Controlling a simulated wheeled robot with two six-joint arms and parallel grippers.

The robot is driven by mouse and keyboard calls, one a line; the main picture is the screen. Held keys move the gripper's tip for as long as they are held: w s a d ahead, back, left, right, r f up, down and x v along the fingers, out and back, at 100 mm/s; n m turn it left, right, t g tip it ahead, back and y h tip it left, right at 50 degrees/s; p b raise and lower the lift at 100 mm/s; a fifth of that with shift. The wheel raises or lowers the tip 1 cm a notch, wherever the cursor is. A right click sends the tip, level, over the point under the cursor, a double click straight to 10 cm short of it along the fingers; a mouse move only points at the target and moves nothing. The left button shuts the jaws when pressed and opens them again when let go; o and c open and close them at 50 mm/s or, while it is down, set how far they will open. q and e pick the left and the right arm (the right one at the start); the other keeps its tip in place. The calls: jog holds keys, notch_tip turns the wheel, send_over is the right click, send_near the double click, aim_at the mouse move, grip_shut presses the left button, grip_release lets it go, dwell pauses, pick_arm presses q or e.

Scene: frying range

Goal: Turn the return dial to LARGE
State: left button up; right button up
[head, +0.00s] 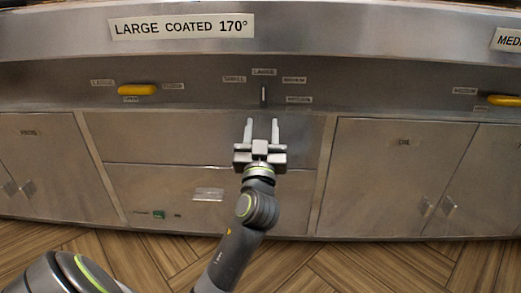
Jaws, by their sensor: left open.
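My right gripper is not in view.
Yellow handles (137,90) and (503,100) sit on the panel to the left and right, each among small labels. A sign reading LARGE COATED 170° (182,27) is on the ledge above. Steel cabinet doors (392,165) and drawers fill the front below.

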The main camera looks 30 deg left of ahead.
pick_arm(q)
jog(key=v, duration=0.6)
jog(key=shift+s+d, duration=0.15)
jog(key=shift+s, duration=0.05)
jog(key=shift+f, duration=0.1)
